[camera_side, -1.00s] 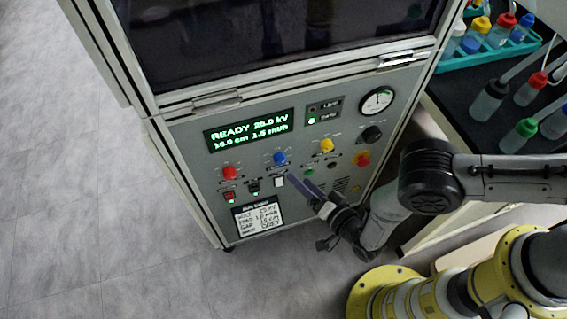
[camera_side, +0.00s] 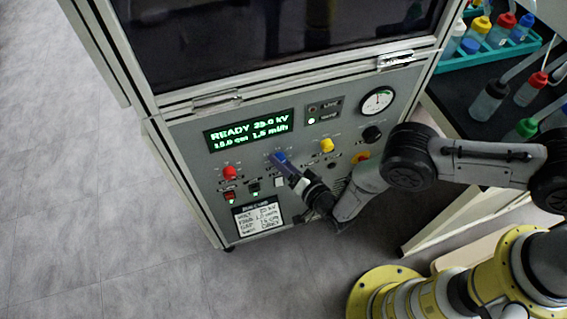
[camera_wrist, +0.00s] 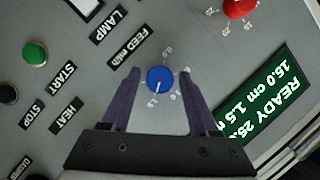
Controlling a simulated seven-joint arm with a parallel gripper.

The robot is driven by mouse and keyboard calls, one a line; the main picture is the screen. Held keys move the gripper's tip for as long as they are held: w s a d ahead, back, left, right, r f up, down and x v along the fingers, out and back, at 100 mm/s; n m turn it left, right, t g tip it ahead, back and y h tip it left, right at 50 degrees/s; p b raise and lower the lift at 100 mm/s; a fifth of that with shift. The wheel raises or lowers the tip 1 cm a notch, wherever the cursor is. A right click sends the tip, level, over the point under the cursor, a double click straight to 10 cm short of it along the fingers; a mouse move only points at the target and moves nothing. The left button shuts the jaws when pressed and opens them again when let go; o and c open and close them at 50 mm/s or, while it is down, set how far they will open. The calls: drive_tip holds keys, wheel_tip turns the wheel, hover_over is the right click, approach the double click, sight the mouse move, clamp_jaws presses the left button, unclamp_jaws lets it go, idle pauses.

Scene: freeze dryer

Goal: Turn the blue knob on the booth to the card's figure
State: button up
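The blue knob (camera_wrist: 160,79) on the booth panel shows in the wrist view, with a white pointer line, a printed scale and a "FEED ml/h" label beside it. In the side view the knob (camera_side: 279,157) is partly covered by my fingers. My gripper (camera_wrist: 160,74) is open, with one finger on each side of the knob and visible gaps. It also shows in the side view (camera_side: 284,163), close to the panel. The white card (camera_side: 258,218) is low on the panel; its small writing is not clearly legible. The green display (camera_side: 250,131) reads READY, with 1.5 ml/h in its lower line.
A red knob (camera_side: 230,173) lies left of the blue one and a yellow knob (camera_side: 327,146) right of it. A white switch (camera_side: 279,182) sits just below. A round gauge (camera_side: 377,101) is at upper right. A bench with bottles (camera_side: 489,101) stands at right.

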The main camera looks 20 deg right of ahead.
clamp_jaws()
drive_tip(key=shift+n, duration=0.3)
drive_tip(key=n+h, duration=0.2)
drive_tip(key=n, duration=0.1)
drive_tip(key=n+h, duration=0.3)
drive_tip(key=n, duration=0.1)
drive_tip(key=shift+a+n+g, duration=0.2)
drive_tip(key=shift+n+g, duration=0.1)
drive_tip(key=shift+g, duration=0.1)
drive_tip(key=shift+h, duration=0.3)
idle(0.3)
drive_tip(key=shift+o, duration=1.3)
unclamp_jaws()
